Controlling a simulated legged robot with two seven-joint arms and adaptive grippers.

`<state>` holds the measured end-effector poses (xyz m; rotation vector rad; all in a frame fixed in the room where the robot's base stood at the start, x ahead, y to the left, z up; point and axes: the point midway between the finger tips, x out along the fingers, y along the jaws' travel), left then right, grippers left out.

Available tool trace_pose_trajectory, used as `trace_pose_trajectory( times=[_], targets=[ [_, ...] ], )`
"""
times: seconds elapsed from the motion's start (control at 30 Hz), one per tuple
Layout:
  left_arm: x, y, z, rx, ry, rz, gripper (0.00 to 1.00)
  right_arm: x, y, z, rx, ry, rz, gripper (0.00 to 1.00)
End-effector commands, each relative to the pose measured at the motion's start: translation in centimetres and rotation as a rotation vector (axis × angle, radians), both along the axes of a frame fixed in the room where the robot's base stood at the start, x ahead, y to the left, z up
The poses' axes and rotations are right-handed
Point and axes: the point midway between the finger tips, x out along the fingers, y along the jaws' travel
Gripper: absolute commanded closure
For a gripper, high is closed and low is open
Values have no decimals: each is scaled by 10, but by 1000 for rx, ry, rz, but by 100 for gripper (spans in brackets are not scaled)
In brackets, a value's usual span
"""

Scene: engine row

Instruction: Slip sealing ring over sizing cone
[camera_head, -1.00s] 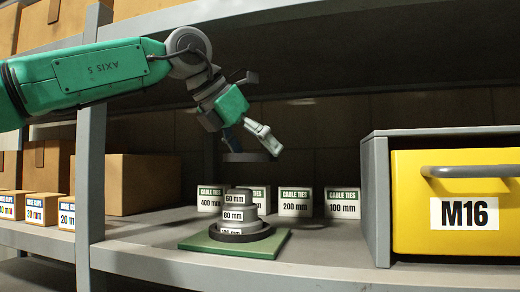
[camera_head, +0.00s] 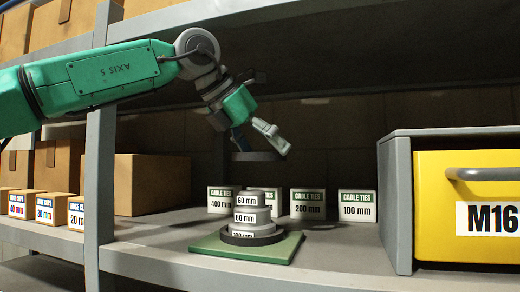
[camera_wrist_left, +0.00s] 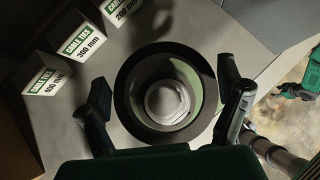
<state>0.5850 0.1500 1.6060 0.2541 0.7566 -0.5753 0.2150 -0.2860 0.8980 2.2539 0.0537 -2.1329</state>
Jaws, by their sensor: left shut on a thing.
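The stepped grey sizing cone (camera_head: 250,215) stands upright on a green base plate (camera_head: 210,246), with tiers labelled 60, 80 and 100 mm. A dark ring (camera_head: 252,239) lies around its lowest tier. My left gripper (camera_head: 262,147) is shut on another dark ring, the sealing ring (camera_head: 257,156), held roughly level above the cone's top and clear of it. In the left wrist view the sealing ring (camera_wrist_left: 122,95) sits between the two fingers, and the cone (camera_wrist_left: 167,102) shows through its opening, a little below its middle.
Small cable ties boxes (camera_head: 307,204) stand behind the cone on the grey shelf. A yellow M16 drawer (camera_head: 440,190) in a grey housing is at right. A shelf post (camera_head: 98,190) and brown boxes (camera_head: 150,183) are at left. The upper shelf lies above my arm.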

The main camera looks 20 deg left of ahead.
Motion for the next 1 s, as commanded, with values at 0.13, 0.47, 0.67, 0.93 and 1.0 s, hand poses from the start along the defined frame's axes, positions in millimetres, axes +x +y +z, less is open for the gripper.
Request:
trace_pose_trajectory(
  times=[0.13,0.47,0.67,0.93,1.0],
  targets=[
    [1,6,-11,-5,1,3,39,-1,0,-7,1,1,-2,60],
    [1,5,-34,-3,1,2,39,-1,1,-22,1,2,0,60],
    [0,3,-46,-3,1,1,39,-1,1,-28,1,3,1,60],
    [0,4,-52,-3,0,2,39,-2,1,-31,1,3,0,60],
    [0,4,-52,-3,0,3,39,-2,1,-30,1,3,0,60]
  ],
)
